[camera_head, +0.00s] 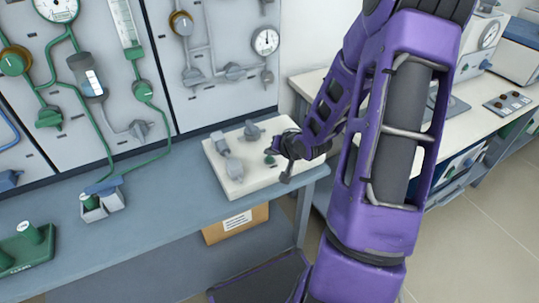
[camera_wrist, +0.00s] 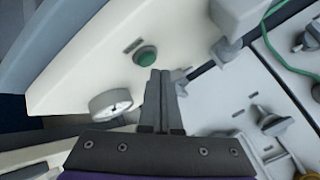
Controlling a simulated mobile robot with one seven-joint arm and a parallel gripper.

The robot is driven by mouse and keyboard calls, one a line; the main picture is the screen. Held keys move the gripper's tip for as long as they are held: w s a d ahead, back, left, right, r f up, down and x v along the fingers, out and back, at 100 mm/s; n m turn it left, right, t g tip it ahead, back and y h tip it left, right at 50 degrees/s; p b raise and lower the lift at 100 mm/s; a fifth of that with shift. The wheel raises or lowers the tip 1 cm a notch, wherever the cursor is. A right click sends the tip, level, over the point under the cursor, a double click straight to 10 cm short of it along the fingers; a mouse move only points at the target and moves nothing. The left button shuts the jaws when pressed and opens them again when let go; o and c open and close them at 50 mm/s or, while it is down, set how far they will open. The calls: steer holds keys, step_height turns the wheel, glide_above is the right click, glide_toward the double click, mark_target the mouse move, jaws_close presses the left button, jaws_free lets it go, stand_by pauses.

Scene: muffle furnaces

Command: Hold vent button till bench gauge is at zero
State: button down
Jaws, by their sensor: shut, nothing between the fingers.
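The green vent button (camera_wrist: 145,55) sits on a cream-white bench unit (camera_wrist: 90,60) in the wrist view; a bit of green also shows beside my gripper in the head view (camera_head: 269,160). My gripper (camera_wrist: 160,72) is shut and empty, its tips close beside the button's lower right edge. I cannot tell whether they touch it. A small round gauge with a white face (camera_wrist: 113,105) stands on the unit to the left of my fingers; its needle is too small to read. In the head view the gauge is not clearly seen, and my gripper (camera_head: 272,152) covers part of the unit.
The unit stands on a blue-grey bench (camera_head: 160,200) with grey fittings (camera_head: 228,160) at its left. A wall panel behind carries another gauge (camera_head: 265,41), valves and green tubing. A cardboard box (camera_head: 236,224) lies below.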

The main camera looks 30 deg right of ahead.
mark_target(271, 161)
steer(key=shift+r, duration=0.2)
step_height(271, 161, up, 5)
steer(key=p, duration=0.5)
steer(key=shift+f, duration=0.1)
stand_by(0.8)
